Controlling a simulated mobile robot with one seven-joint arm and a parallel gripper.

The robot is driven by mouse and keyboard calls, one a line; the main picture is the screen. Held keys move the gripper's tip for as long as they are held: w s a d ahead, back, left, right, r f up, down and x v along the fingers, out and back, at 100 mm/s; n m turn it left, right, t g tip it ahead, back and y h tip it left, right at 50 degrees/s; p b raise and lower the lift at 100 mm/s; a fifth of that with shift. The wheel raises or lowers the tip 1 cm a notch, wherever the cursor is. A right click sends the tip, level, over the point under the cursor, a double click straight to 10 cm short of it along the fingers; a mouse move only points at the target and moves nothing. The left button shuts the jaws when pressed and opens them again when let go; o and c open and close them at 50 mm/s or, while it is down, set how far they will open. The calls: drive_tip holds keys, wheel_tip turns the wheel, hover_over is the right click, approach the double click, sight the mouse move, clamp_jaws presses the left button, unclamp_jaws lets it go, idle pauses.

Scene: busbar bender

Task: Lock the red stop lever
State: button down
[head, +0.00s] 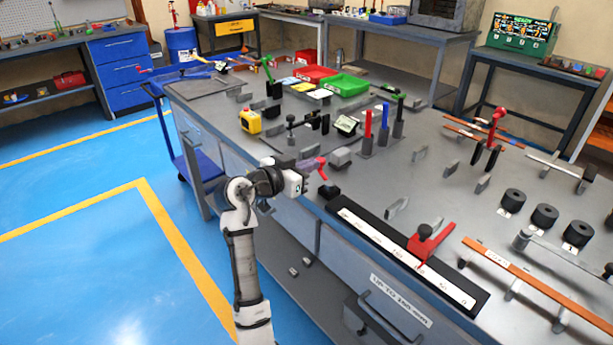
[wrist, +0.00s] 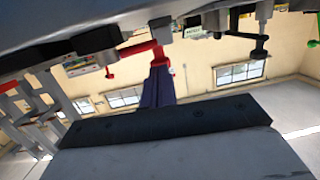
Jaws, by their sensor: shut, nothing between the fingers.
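A red lever piece with a black knob, which looks like the red stop lever (head: 428,244), sits on the long scale (head: 375,240) along the bench's front edge. My gripper (head: 317,165) is shut and empty beyond the scale's left end, well left of this lever. In the wrist view my gripper's dark purple fingers (wrist: 159,85) are together. A red bar (wrist: 140,49) shows just past the fingertips there. I cannot tell whether it is the same lever, or whether the fingers touch it.
Red, blue and dark upright handles (head: 384,128) stand on the bench behind my gripper. A red-handled tool (head: 496,125) stands farther right, and black rolls (head: 545,215) lie near the right edge. Green and red bins (head: 345,84) are at the back. The floor at left is clear.

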sight(321, 160)
drive_tip(key=m+g+h+b, duration=0.1)
drive_tip(key=w+d+m+g+h+b, duration=0.1)
drive_tip(key=m+g, duration=0.1)
drive_tip(key=shift+w+f+h, duration=0.15)
drive_tip(key=shift+h, duration=0.15)
drive_tip(key=shift+w+d+g+b, duration=0.45)
drive_tip(key=shift+d+b, duration=0.25)
drive_tip(key=shift+b, duration=0.5)
drive_tip(key=shift+w+d+m+g+h, duration=0.2)
drive_tip(key=shift+m+g+h, duration=0.25)
drive_tip(key=shift+m, duration=0.15)
drive_tip(key=shift+d+m+g+b, duration=0.2)
drive_tip(key=shift+m+g+b, duration=0.1)
drive_tip(key=shift+g+b, duration=0.1)
drive_tip(key=shift+w+d+b, duration=0.15)
drive_tip(key=shift+d+b, duration=0.65)
drive_tip(key=shift+d, duration=0.5)
drive_tip(key=shift+r, duration=0.2)
